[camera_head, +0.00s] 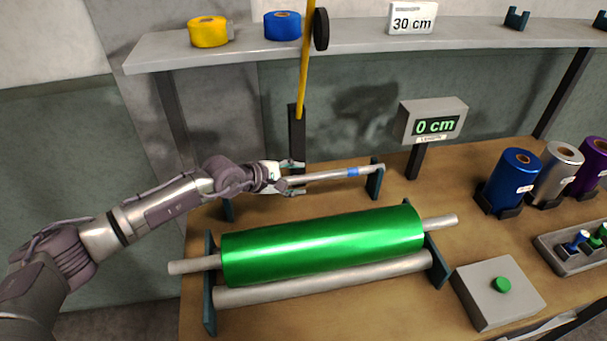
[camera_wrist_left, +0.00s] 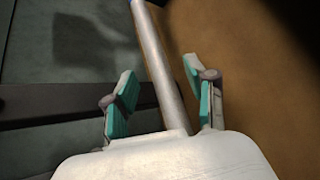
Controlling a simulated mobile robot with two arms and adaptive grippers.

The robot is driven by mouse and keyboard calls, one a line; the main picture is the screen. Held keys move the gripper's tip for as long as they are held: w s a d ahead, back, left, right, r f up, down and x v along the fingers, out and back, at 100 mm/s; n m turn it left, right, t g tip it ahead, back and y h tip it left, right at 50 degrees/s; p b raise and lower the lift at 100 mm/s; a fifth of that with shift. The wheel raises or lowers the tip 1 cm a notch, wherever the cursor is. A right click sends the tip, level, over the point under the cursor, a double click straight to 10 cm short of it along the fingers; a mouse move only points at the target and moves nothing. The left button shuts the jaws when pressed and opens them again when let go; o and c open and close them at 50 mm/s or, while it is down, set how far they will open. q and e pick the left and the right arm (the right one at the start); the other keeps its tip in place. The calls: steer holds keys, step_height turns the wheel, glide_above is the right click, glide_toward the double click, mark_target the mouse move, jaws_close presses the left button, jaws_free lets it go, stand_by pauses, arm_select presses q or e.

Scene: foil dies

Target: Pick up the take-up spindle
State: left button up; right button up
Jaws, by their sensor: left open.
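The take-up spindle (camera_head: 325,176) is a thin grey rod with a blue band (camera_head: 352,171). It lies across a dark stand behind the green roll, its right end on the upright (camera_head: 375,178). My left gripper (camera_head: 293,178) is open at the spindle's left part. In the left wrist view the spindle (camera_wrist_left: 160,65) runs between the two teal-padded fingers of my left gripper (camera_wrist_left: 160,100), with gaps on both sides. The spindle's left end is hidden by the gripper. My right gripper is not in view.
A large green foil roll (camera_head: 325,245) lies on its stand in front. A yellow pole (camera_head: 305,75) rises behind the gripper. A "0 cm" display (camera_head: 434,125) stands right of the spindle. A grey box with a green button (camera_head: 503,285), and blue, silver and purple rolls (camera_head: 516,178) are farther right.

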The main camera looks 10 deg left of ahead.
arm_select(q)
steer(key=shift+w+d+f, duration=0.25)
steer(key=shift+w+f, duration=0.05)
steer(key=shift+c, duration=0.2)
jaws_close()
steer(key=shift+r, duration=0.2)
